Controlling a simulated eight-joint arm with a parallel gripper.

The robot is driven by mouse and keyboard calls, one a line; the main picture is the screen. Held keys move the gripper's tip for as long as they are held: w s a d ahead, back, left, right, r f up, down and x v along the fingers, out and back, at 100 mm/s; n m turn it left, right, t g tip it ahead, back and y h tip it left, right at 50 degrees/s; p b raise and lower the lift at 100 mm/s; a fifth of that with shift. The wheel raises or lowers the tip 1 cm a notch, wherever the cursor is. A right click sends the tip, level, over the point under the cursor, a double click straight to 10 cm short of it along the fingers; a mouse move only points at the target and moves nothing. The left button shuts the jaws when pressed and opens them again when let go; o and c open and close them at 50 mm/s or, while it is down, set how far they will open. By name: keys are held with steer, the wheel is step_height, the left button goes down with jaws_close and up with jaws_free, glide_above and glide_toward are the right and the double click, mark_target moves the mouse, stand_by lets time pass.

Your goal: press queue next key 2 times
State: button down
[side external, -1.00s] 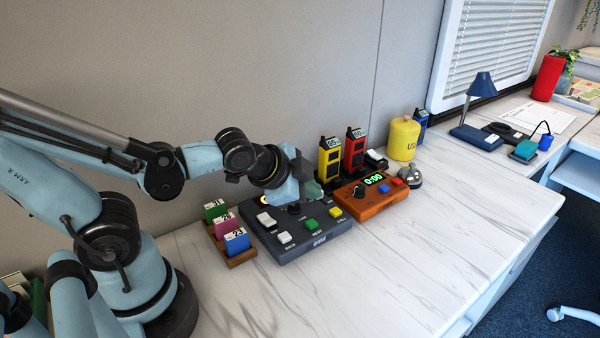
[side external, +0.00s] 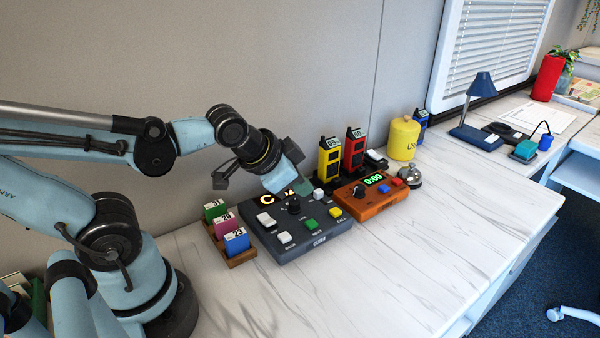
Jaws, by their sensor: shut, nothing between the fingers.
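The dark grey queue console (side external: 290,252) lies on the marble-look desk. It carries a white rocker (side external: 265,220), a white key (side external: 285,237), a green key (side external: 312,224), a yellow key (side external: 335,211), a pale key (side external: 318,193) and a black knob (side external: 293,206). The key labels are too small for me to tell surely which is queue next. Its lit orange display (side external: 268,199) is partly hidden by my gripper (side external: 303,191). My gripper is shut and empty, tilted over the console's back edge, near the pale key. I cannot tell whether it touches anything.
A wooden rack of coloured number cards (side external: 240,259) stands left of the console. An orange timer box (side external: 372,212) reading 0:00 is close on the right, with a bell (side external: 411,178) beyond. Yellow (side external: 330,160) and red (side external: 355,152) handsets stand behind. The front desk is clear.

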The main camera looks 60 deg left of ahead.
steer(key=s+n, duration=0.1)
steer(key=r+n, duration=0.1)
steer(key=n, duration=0.1)
steer(key=shift+s+r+g, duration=0.1)
steer(key=shift+s+g, duration=0.25)
steer(key=shift+g, duration=0.05)
step_height(320, 180, up, 5)
steer(key=n+g, duration=0.7)
steer(key=n, duration=1.1)
glide_above(312, 222)
step_height(312, 222, down, 14)
